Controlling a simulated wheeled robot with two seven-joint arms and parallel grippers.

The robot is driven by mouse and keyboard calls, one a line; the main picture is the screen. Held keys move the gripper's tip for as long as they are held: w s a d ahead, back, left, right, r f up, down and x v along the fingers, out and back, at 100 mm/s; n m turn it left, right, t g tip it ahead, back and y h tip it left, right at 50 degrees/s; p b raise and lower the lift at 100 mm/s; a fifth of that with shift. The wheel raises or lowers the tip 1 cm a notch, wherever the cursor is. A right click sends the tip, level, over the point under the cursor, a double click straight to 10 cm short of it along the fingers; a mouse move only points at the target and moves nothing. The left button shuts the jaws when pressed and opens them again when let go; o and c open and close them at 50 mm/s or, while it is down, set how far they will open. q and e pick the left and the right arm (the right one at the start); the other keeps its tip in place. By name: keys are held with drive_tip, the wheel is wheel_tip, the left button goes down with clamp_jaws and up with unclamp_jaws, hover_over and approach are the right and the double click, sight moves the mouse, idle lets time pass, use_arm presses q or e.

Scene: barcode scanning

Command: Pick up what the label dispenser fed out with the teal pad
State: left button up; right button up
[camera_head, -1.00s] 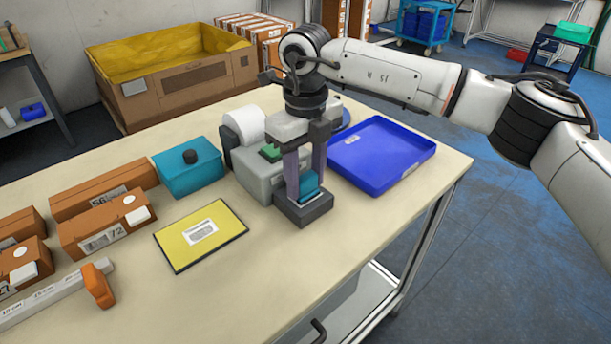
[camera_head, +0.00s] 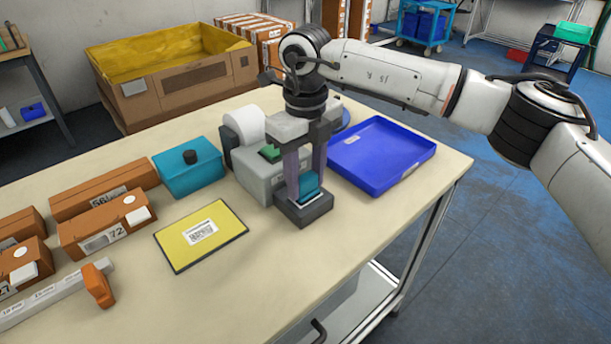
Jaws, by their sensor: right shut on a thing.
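My right gripper (camera_head: 306,180) points straight down at the front of the grey label dispenser (camera_head: 262,178). Its two fingers are shut on a small teal pad (camera_head: 310,187). The pad is over the dark grey ledge (camera_head: 303,214) at the dispenser's front. A thin pale edge shows at the pad's underside, perhaps a label; I cannot tell whether it sticks to the pad or lies on the ledge. The dispenser carries a white roll (camera_head: 246,124) and has a green part on top. My left gripper is not in view.
A yellow sheet with a printed white label (camera_head: 185,252) lies left of the ledge. A teal box with a black knob (camera_head: 185,181) and orange-brown cartons (camera_head: 105,228) stand further left. A blue tray (camera_head: 372,172) lies right of the dispenser. The table front (camera_head: 255,290) is clear.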

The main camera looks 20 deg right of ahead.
sight(306, 177)
drive_tip(key=shift+r+p, duration=2.1)
drive_tip(key=shift+r, duration=1.4)
